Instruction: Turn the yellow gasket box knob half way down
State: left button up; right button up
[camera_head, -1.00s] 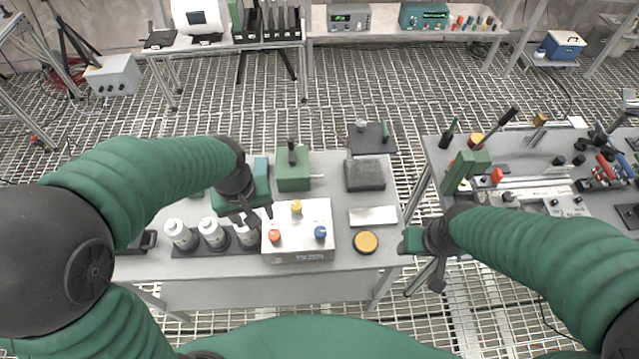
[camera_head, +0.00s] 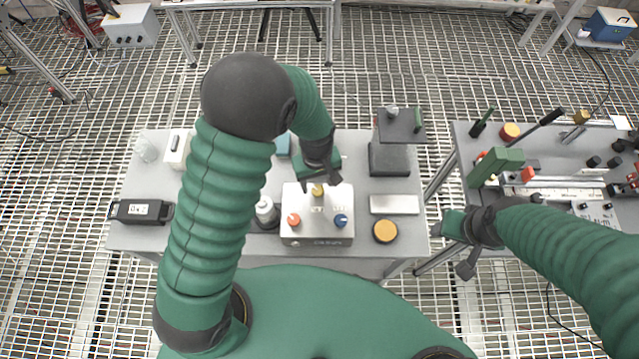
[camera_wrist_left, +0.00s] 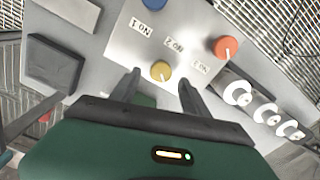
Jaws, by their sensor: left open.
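The white gasket box (camera_head: 318,225) stands on the grey table and carries three knobs. The yellow knob (camera_head: 317,190) is at its far middle, the orange knob (camera_head: 294,220) at the near left, the blue knob (camera_head: 341,221) at the near right. My left gripper (camera_head: 322,184) is open over the far side of the box, at the yellow knob. In the left wrist view the yellow knob (camera_wrist_left: 161,71) lies between the two spread fingertips, with its pale mark visible; contact cannot be told. My right gripper (camera_head: 455,245) hangs between the two tables, away from the box; its jaw opening is unclear.
A dark block (camera_head: 388,160) stands behind. The right table (camera_head: 462,165) holds levers and switches.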

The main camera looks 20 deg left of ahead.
pick_arm(q)
jog(key=shift+s+a+f, duration=0.2)
jog(key=shift+a+f, duration=0.1)
jog(key=shift+f, duration=0.35)
jog(key=shift+s+a+f, duration=0.1)
jog(key=shift+f, duration=0.2)
jog(key=shift+s+f, duration=0.1)
jog(key=shift+d, duration=0.65)
jog(key=shift+w+d, duration=0.2)
jog(key=shift+d, duration=0.2)
jog(key=c, duration=0.4)
jog(key=shift+c, duration=0.9)
jog(key=shift+s+a, duration=0.1)
jog(key=shift+a, duration=0.55)
grip_shut()
jog(key=shift+d, duration=0.3)
pick_arm(e)
jog(key=shift+s+r, duration=0.25)
jog(key=shift+s, duration=0.2)
